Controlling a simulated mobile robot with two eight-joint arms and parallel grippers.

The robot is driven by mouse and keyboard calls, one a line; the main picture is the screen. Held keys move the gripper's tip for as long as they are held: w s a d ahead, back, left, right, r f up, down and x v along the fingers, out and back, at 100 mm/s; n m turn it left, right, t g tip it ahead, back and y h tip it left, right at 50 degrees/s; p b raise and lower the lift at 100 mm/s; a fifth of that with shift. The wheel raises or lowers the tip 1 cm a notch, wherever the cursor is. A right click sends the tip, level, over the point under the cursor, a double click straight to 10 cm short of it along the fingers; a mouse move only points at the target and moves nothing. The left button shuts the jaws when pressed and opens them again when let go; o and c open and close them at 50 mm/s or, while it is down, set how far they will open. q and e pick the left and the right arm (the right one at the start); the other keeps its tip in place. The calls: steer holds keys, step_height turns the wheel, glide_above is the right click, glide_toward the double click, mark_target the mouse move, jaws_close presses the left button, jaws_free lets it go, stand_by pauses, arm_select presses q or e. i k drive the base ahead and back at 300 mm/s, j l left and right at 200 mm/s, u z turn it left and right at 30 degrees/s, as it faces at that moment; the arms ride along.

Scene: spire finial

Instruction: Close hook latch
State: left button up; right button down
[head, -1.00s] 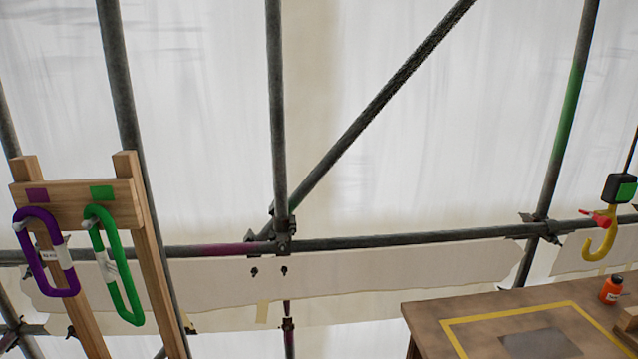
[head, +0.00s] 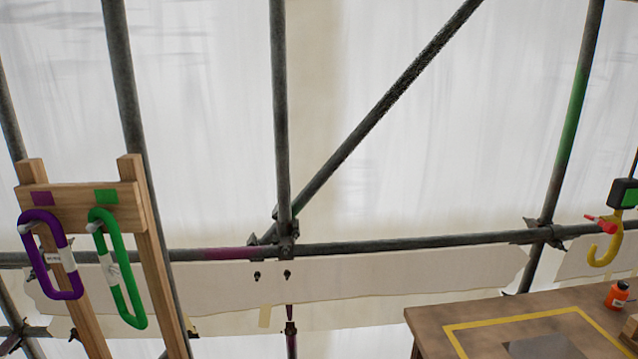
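A yellow hook (head: 606,247) hangs at the right edge of the head view, below a black block with a green face (head: 624,194). A red latch piece (head: 601,223) sticks out to the left at the top of the hook. Whether the latch spans the hook's mouth is too small to tell, though the red piece points away from the hook. Neither of my grippers is in view.
A wooden rack (head: 82,207) at the left holds a purple carabiner (head: 39,229) and a green carabiner (head: 134,298). A wooden table (head: 440,318) with a yellow taped outline stands at lower right, with an orange bottle (head: 616,296) on it. Scaffold poles (head: 400,245) cross behind.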

mark_target(610, 229)
steer(key=z, duration=1.55)
